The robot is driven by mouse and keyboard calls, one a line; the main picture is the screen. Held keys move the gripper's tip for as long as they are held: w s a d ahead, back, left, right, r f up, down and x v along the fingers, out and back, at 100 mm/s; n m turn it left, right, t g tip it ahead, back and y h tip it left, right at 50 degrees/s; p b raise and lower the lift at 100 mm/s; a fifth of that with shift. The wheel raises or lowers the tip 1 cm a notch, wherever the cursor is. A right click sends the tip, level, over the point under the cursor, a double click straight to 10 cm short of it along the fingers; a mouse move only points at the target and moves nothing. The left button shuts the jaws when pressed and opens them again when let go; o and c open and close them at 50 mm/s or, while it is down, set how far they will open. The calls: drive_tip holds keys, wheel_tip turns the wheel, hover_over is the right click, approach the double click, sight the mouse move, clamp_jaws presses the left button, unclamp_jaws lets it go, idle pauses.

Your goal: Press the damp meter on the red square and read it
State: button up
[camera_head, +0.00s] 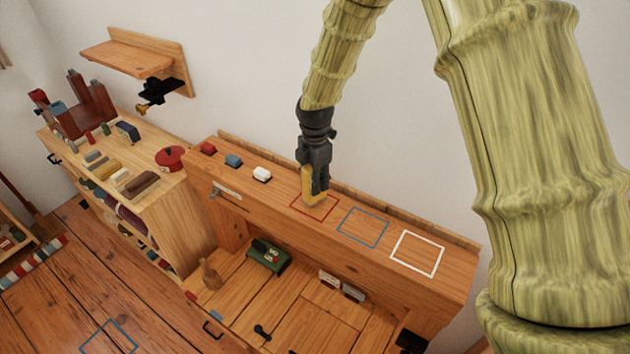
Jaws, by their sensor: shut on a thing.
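My gripper (316,190) points straight down over the wooden bench ledge and is shut on a yellow damp meter (309,186). The meter's lower end is at the red square (304,207), an outline on the ledge top. The meter looks upright. I cannot tell whether its tip touches the wood, and no reading shows from this view. A blue square outline (346,230) and a white square outline (396,255) lie to the right on the same ledge.
A raised back strip (400,220) and the wall stand close behind. A green device (268,256) lies on the lower bench top. A cluttered cabinet stands left.

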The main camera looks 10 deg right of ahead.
drive_tip(key=shift+r+p, duration=1.6)
drive_tip(key=shift+r, duration=1)
